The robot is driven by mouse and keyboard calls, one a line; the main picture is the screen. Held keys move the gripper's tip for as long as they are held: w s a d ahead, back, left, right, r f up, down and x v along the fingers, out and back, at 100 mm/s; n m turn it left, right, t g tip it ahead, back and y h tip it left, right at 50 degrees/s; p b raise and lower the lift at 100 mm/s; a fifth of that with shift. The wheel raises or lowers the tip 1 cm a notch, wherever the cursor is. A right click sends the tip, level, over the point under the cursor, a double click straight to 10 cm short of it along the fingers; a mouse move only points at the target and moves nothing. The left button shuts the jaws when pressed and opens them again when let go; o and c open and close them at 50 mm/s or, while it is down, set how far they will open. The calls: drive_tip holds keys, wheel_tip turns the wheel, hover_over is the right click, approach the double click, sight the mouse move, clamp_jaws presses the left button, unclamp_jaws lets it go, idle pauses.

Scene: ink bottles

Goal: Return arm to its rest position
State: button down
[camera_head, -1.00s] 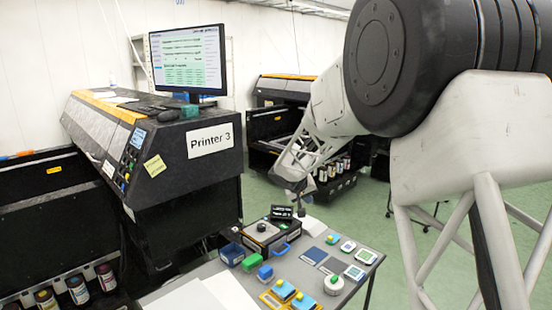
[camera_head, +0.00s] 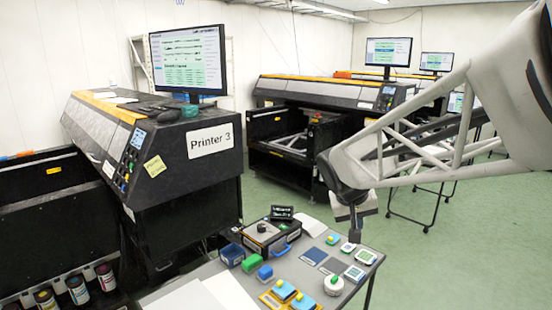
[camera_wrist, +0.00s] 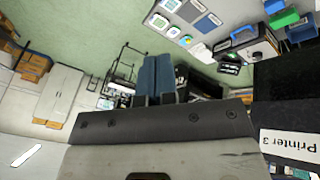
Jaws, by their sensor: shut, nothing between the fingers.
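My gripper (camera_head: 355,236) hangs at the end of my arm at the right of the table, near its back right corner in the head view. It points down and looks empty. In the wrist view its two bluish fingers (camera_wrist: 156,60) lie side by side, shut, with nothing between them. My arm reaches in from the right edge of the head view.
The grey table (camera_head: 205,270) holds a blue box (camera_head: 231,255), a green block (camera_head: 254,259), a black case (camera_head: 263,235) and several small pads. Printer 3 (camera_head: 160,140) stands at left with ink bottles (camera_head: 78,290) below. Open green floor (camera_head: 450,240) lies at right.

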drive_tip(key=s+f+y, duration=0.3)
drive_tip(key=s, duration=2.3)
drive_tip(key=shift+a+g, duration=0.2)
drive_tip(key=shift+g, duration=0.2)
drive_tip(key=shift+r, duration=0.1)
idle(4.9)
